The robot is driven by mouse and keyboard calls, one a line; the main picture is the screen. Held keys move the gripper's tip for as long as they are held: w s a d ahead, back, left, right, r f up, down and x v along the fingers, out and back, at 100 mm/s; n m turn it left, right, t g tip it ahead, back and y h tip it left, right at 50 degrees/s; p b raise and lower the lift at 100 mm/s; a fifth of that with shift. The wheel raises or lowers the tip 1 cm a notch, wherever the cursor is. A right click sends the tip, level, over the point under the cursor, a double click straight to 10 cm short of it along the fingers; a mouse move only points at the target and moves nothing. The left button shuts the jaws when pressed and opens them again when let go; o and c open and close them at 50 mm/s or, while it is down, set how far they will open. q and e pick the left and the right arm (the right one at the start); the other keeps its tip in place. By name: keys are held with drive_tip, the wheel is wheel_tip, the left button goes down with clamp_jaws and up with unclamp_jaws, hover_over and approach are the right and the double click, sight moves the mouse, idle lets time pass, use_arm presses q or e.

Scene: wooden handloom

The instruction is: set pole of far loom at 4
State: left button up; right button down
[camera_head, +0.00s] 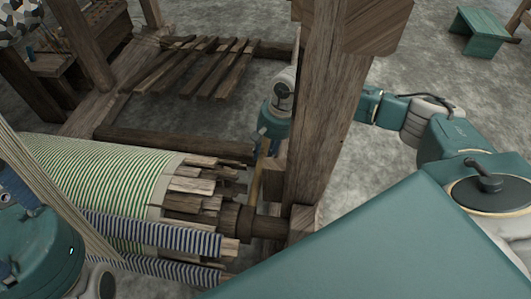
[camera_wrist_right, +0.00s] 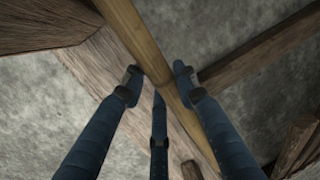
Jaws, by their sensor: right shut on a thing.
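The pole is a light wooden stick (camera_head: 258,180), standing tilted beside the end of the loom's roller. It also shows in the right wrist view (camera_wrist_right: 137,30), running diagonally between my fingers. My right gripper (camera_head: 267,146) reaches behind the loom's thick upright post and is shut on the pole; in the right wrist view its fingers (camera_wrist_right: 160,82) lie on both sides of it. The loom's roller carries green-and-white striped cloth (camera_head: 100,180). My left gripper (camera_head: 18,188) shows only partly at the left edge. The pole's lower end is partly hidden, and no number marks are readable.
The thick wooden post (camera_head: 325,110) stands close to my right arm. Two blue-striped bars (camera_head: 150,232) lie before the roller. A slatted treadle set (camera_head: 205,70) is behind it. A green bench (camera_head: 483,28) stands far right on open grey floor.

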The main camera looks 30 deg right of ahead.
drive_tip(key=shift+x, duration=0.85)
drive_tip(key=shift+s+r, duration=0.1)
drive_tip(key=shift+r, duration=0.1)
drive_tip(key=c, duration=1.3)
unclamp_jaws()
drive_tip(key=shift+c, duration=0.2)
drive_tip(key=shift+d, duration=0.1)
drive_tip(key=v, duration=1.2)
drive_tip(key=shift+d, duration=0.1)
